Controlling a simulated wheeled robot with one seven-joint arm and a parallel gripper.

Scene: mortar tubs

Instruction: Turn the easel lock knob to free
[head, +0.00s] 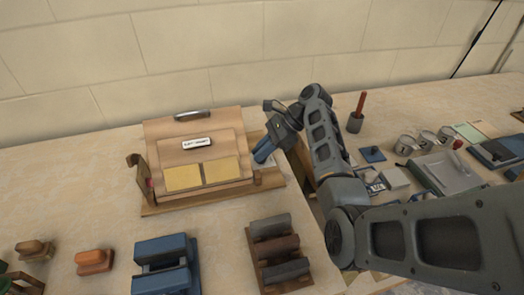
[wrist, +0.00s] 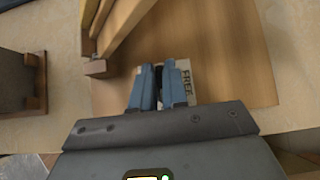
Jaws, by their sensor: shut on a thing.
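The wooden easel (head: 222,122) stands on the worktop left of my arm in the head view, with its board tilted. My gripper (head: 262,152) is low at the easel's right side. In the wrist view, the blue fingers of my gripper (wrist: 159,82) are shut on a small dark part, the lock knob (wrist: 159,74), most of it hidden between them. A pale label plate (wrist: 184,74) reading FREE shows just right of the fingers, on the easel's wooden base (wrist: 230,60). The knob's pointing direction cannot be made out.
Blue (head: 163,265) and brown (head: 278,245) blocks stand in front. Cups (head: 405,144) and a grey tray (head: 447,172) lie right of my arm. The wall is close behind.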

